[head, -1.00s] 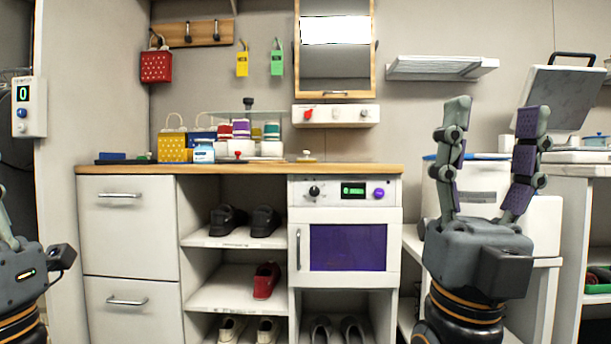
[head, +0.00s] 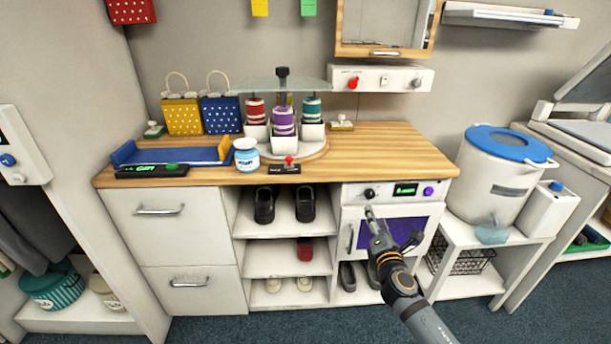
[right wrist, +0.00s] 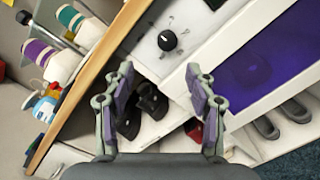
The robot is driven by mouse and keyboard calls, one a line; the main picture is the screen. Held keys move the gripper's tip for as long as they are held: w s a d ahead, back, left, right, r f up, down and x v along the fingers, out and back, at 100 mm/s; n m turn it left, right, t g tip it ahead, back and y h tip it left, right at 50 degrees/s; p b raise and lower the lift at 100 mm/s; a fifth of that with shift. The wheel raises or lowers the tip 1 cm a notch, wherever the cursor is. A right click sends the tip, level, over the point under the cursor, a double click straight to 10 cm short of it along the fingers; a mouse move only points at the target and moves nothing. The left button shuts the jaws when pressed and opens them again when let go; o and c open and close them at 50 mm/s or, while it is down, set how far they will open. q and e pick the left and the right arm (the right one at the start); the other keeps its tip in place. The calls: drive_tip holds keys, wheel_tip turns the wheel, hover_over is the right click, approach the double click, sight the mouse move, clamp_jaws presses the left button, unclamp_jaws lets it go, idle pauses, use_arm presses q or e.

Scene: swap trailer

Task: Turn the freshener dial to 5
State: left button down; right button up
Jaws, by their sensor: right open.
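The freshener (head: 392,193) is the white unit with a purple window under the right end of the wooden counter. Its front panel carries a black dial (head: 369,194) on the left, a green-lit display (head: 405,189) and a purple button (head: 428,190). The dial also shows in the right wrist view (right wrist: 167,40), just beyond my fingertips and roughly between them, with a small white mark. The dial's number setting is too small to read. My right gripper (right wrist: 160,72) is open and empty, in front of the freshener and apart from the dial. My left gripper is out of view.
The counter (head: 400,145) above holds a carousel of spools, gift bags, a jar (head: 246,155) and a blue tray (head: 180,152). Shoes stand on shelves left of the freshener. A white bin with a blue lid (head: 510,144) stands right. Floor in front is clear.

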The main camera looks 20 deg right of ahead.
sight(370, 195)
drive_tip(key=x, duration=0.6)
drive_tip(key=d+x, duration=0.1)
drive_tip(key=x, duration=0.2)
drive_tip(key=shift+w+f, duration=0.25)
drive_tip(key=shift+f, duration=0.1)
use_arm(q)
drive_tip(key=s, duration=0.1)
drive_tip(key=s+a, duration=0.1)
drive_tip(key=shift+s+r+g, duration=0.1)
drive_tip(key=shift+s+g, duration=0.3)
use_arm(e)
drive_tip(key=shift+w+d, duration=0.1)
drive_tip(key=shift+w, duration=0.25)
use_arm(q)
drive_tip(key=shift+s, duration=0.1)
use_arm(e)
drive_tip(key=c, duration=1.1)
